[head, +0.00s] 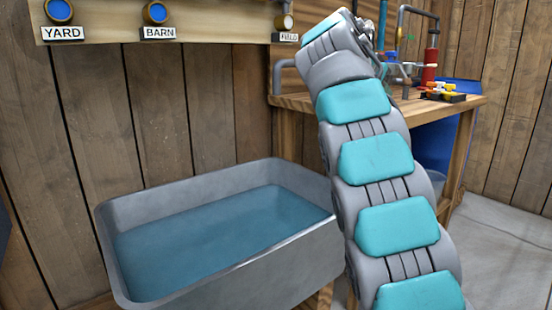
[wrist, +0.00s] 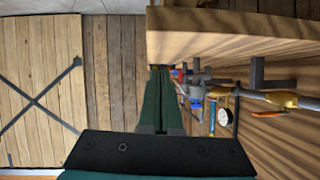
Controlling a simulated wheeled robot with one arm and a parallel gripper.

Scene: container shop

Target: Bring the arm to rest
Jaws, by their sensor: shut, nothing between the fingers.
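My arm, grey with teal pads, rises from the lower right of the head view and bends over at the top, in front of the wooden workbench (head: 470,102). My gripper is mostly hidden behind the last arm link there. In the wrist view my gripper (wrist: 160,70) shows as two dark green fingers lying together, shut and empty. A wooden surface (wrist: 235,40) lies beyond and to the right of the fingertips. I cannot tell how far it is from them.
A grey trough (head: 120,285) of water stands left of my arm. A board (head: 215,22) with YARD, BARN and FIELD signs hangs above. A red cylinder (head: 430,68) stands on the bench. Pipework (wrist: 275,97) and a gauge (wrist: 224,117) lie right of the fingers.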

